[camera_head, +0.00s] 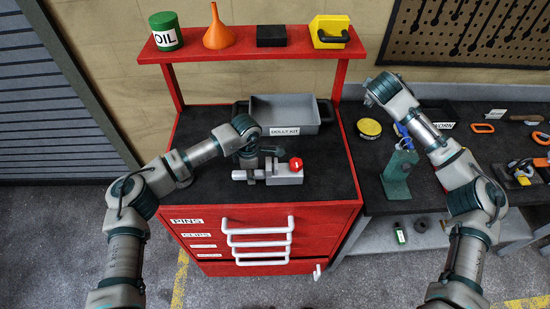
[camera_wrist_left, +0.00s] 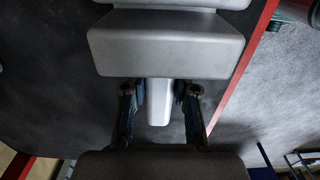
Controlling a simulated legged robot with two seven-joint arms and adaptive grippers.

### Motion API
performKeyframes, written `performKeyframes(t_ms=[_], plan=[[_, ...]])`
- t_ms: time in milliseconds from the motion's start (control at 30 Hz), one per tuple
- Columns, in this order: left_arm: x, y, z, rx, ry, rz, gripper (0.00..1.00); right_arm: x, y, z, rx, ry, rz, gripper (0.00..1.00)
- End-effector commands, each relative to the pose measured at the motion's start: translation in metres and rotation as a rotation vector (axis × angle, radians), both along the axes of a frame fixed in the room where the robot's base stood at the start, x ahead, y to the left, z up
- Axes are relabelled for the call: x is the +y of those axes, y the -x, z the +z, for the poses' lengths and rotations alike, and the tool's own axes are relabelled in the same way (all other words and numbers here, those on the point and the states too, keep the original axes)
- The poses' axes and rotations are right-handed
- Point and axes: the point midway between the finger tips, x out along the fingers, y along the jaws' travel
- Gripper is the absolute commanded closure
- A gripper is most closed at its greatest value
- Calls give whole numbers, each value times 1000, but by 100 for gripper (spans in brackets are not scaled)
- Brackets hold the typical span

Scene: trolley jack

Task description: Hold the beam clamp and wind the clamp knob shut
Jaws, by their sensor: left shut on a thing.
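The beam clamp (camera_head: 285,177) is a light grey metal piece lying on the black top of the red cabinet. Its round red knob (camera_head: 296,164) sits at the clamp's right end. My left gripper (camera_head: 268,158) is over the clamp's left part. In the left wrist view, the fingers of my left gripper (camera_wrist_left: 160,95) are shut on a narrow pale bar of the clamp (camera_wrist_left: 159,110), with a wide grey block beyond. The knob does not show there. My right arm's wrist is raised over the right bench, away from the clamp; its fingers cannot be made out.
A grey dolly kit tray (camera_head: 285,113) stands behind the clamp. A red shelf (camera_head: 250,50) above holds an oil can, orange funnel and boxes. A green stand (camera_head: 398,178) and yellow-lidded tin (camera_head: 369,127) are on the right bench. The cabinet's front top is clear.

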Motion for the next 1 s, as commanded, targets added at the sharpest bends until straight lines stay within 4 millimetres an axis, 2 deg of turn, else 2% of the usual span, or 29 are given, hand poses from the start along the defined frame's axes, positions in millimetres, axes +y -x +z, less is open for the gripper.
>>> performKeyframes(t_ms=[267, 300, 400, 767, 867, 1000], plan=[[-1, 0, 0, 0, 1, -1, 100, -1, 0, 1, -5, 1, -2, 28], [-1, 0, 0, 0, 1, -1, 64, -1, 0, 1, -5, 1, -2, 28], [-1, 0, 0, 0, 1, -1, 43, -1, 0, 1, -4, 1, -2, 28], [0, 0, 5, -2, 1, 0, 43, -1, 0, 1, -4, 1, -2, 28], [0, -1, 19, -2, 1, 0, 43, 0, 0, 1, -4, 1, -2, 28], [-1, -1, 50, -4, 0, -1, 43, 0, 0, 1, -4, 1, -2, 28]])
